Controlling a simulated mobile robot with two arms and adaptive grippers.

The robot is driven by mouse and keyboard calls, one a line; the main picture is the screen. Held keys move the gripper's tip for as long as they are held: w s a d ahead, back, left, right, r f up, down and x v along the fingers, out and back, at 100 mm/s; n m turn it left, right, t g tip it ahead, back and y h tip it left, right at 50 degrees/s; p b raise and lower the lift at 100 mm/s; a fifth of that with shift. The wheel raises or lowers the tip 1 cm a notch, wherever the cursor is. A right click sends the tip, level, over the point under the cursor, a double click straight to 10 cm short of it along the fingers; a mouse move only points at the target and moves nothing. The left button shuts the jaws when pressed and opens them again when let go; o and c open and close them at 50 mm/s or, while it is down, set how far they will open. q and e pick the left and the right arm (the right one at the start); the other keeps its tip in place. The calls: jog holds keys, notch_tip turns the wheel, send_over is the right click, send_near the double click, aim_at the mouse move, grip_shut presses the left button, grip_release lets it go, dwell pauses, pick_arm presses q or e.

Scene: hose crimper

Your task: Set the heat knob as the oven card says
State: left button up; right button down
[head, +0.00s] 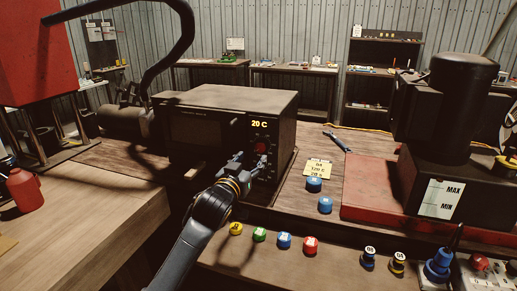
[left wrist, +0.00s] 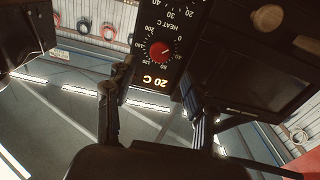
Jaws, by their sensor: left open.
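The dark oven (head: 180,130) stands on the bench, its lit display (head: 259,125) reading 20 C. The red heat knob (head: 260,147) is on its right-hand panel. In the left wrist view the knob (left wrist: 159,52) shows upside down, ringed by a numbered scale marked HEAT C. My left gripper (head: 245,162) is open in front of the panel, close to the knob. In the wrist view its fingers lie on either side of the knob's column; contact is not visible. The yellow oven card (head: 318,169) lies right of the oven; its small text seems to include 120 C. My right gripper is out of view.
Blue caps (head: 314,184) lie near the card. Colored buttons (head: 284,240) line the bench's front. A red-based machine (head: 375,190) stands right, a red bottle (head: 25,190) left. A blue tool (head: 338,142) lies behind the card.

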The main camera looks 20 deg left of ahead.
aim_at(260, 148)
pick_arm(q)
jog(key=w, duration=0.5)
jog(key=shift+w+p, duration=0.2)
jog(key=shift+p, duration=0.1)
jog(key=shift+w+d, duration=0.1)
jog(key=shift+w, duration=0.7)
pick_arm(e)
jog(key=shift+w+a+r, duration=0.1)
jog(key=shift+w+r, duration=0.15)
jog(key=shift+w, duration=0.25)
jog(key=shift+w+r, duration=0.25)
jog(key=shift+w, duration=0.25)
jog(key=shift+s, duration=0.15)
pick_arm(q)
jog(key=shift+c, duration=0.6)
grip_shut()
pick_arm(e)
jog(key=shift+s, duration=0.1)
